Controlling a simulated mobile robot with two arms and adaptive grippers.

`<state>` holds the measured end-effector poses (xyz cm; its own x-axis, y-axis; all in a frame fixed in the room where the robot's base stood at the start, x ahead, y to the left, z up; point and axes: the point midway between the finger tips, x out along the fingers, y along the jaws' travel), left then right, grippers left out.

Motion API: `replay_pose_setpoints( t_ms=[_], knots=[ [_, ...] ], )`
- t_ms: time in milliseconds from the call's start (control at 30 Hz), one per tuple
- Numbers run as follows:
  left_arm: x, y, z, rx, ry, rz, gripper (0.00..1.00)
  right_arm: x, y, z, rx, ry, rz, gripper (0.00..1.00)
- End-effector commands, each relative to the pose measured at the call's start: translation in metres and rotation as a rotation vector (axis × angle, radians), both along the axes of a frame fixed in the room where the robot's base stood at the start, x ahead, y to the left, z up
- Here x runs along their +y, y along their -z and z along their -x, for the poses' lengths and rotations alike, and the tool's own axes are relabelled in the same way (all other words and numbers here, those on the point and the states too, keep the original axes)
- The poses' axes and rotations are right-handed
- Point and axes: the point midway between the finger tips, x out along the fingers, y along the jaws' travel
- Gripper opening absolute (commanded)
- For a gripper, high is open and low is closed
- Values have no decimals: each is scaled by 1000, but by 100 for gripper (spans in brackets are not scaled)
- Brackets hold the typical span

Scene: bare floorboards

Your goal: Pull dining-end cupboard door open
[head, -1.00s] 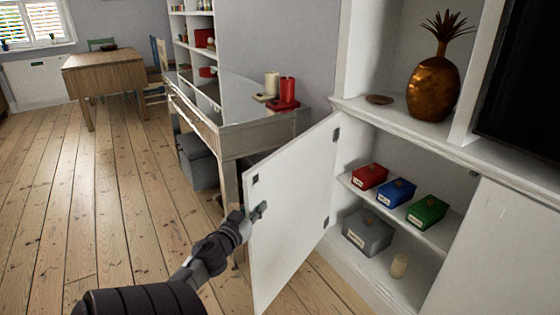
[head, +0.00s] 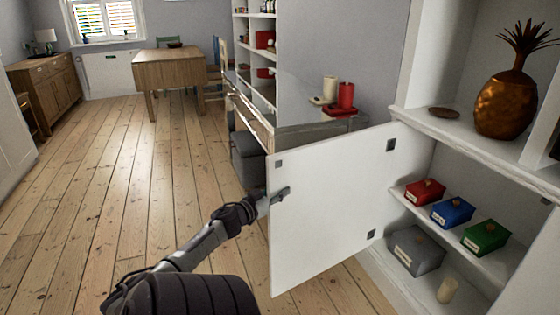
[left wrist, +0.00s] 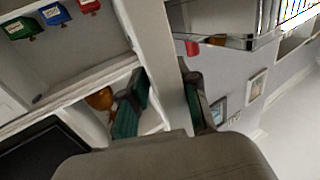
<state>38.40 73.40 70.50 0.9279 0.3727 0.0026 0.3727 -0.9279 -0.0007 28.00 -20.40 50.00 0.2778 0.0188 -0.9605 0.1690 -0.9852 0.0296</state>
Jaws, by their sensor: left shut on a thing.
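The white cupboard door (head: 325,205) stands swung out from its cupboard on the right, hinged at its far side. My left gripper (head: 281,193) is shut on the door's free edge, near mid height. In the left wrist view the edge of the door (left wrist: 168,60) runs between the two fingers of my left gripper (left wrist: 167,98). The open cupboard shows red (head: 425,191), blue (head: 452,211) and green (head: 485,236) boxes on a shelf, with a grey box (head: 416,250) and a pale candle (head: 447,290) below. My right gripper is not in view.
A golden pineapple (head: 506,104) stands on the upper shelf. The floorboards (head: 110,190) to the left are clear.

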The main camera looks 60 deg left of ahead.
Motion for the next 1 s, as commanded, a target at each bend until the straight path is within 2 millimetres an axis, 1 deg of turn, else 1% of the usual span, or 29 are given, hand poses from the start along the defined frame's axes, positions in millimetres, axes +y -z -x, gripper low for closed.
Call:
replay_pose_setpoints(
  t_ms=[100,133,200,467,567,667,1000],
  knots=[
    [3,1,2,3,-11,0,0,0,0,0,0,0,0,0],
    [3,1,2,3,-11,0,35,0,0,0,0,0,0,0],
    [2,1,1,3,-9,0,44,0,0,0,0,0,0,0],
    [1,1,1,2,-4,1,44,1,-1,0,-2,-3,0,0],
    [-1,2,6,3,-4,1,44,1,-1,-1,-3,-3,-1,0],
    [-6,3,18,4,-4,4,44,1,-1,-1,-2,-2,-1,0],
    [-32,3,84,6,-7,2,44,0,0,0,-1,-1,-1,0]
  ],
)
